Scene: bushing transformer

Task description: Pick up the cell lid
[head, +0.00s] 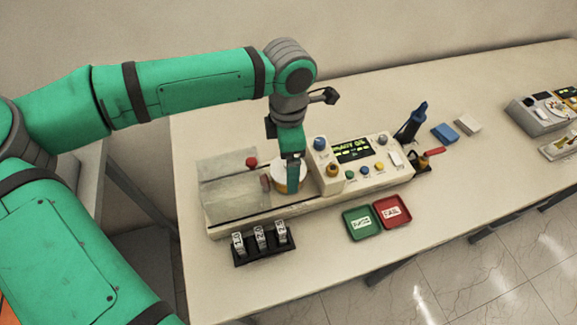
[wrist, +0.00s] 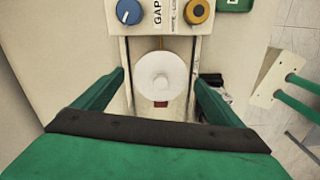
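The cell lid appears to be the white round disc with a small central knob (wrist: 162,77) in the wrist view, set between two rails in front of the control box. In the head view a pale round cell (head: 300,184) with a tan side shows there, partly hidden by my gripper. My gripper (head: 291,172) points down over it. In the wrist view its two fingers (wrist: 159,80) are spread wide, one on each side of the lid, with visible gaps. Nothing is held. Fingertip height relative to the lid is hard to tell.
The control box (head: 352,160) with knobs and display stands close right of the cell. Clear covers (head: 235,197) and red knobs lie left.

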